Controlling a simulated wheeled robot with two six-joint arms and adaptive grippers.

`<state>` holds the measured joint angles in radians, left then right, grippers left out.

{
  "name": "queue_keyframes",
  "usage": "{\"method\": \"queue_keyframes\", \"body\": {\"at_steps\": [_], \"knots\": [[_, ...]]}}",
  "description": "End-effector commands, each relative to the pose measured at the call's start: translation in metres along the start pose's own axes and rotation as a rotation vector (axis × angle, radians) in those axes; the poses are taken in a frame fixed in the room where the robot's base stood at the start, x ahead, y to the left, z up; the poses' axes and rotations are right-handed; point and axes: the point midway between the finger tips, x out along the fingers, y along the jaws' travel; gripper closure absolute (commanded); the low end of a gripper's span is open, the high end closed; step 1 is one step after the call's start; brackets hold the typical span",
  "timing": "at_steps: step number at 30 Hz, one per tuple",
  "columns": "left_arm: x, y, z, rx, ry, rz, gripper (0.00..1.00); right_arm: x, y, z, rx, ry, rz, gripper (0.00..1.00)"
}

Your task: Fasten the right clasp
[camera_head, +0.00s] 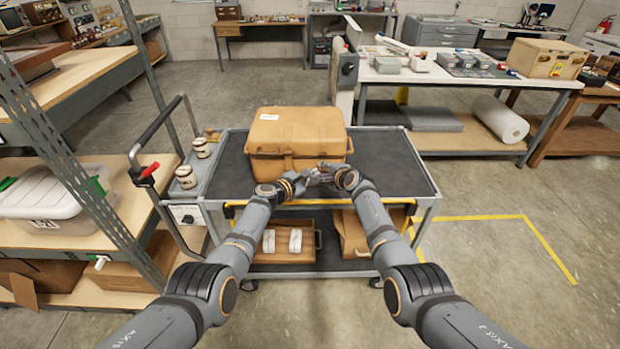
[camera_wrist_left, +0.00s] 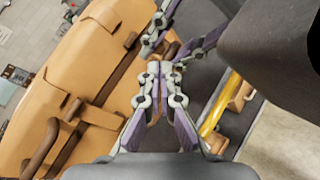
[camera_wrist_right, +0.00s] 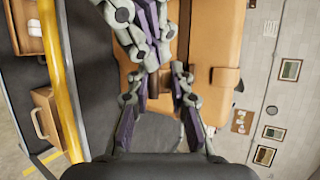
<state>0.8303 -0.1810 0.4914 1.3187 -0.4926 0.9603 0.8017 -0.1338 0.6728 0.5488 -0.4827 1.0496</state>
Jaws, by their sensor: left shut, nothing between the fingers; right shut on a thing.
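The tan case (camera_head: 298,135) stands shut-looking on the cart, with brown straps and fittings on its front. In the right wrist view a brown clasp tab (camera_wrist_right: 225,77) lies on the case edge, beyond and apart from my right fingers. My left gripper (camera_head: 312,180) is shut and empty in front of the case; its closed fingertips show in the left wrist view (camera_wrist_left: 160,72). The grippers hide part of the case front; whether the clasp is fastened cannot be told.
The cart's dark top (camera_head: 395,170) is clear right of the case. Two jars (camera_head: 193,163) stand at its left end. A yellow rail (camera_wrist_right: 60,75) runs along the front. A shelf rack (camera_head: 60,150) stands close on the left.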

Motion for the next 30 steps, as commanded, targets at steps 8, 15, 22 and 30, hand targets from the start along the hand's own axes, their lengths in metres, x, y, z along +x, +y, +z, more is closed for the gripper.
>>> {"method": "queue_keyframes", "body": {"at_steps": [8, 15, 22, 30], "knots": [[0.0, 0.001, 0.001, 0.001, -0.002, 0.004, 1.0, 0.001, 0.003, 0.001, 0.0, -0.003, 0.005, 0.66], [0.0, 0.001, 0.001, 0.0, -0.001, 0.002, 1.0, 0.0, 0.001, 0.001, 0.0, -0.002, 0.002, 0.64], [0.0, 0.0, 0.0, 0.0, -0.001, 0.002, 1.0, -0.006, 0.001, 0.001, 0.0, -0.004, 0.0, 0.64], [0.0, 0.0, 0.0, -0.001, 0.0, 0.002, 1.0, -0.045, 0.002, 0.001, -0.001, -0.001, 0.0, 0.64]]}}
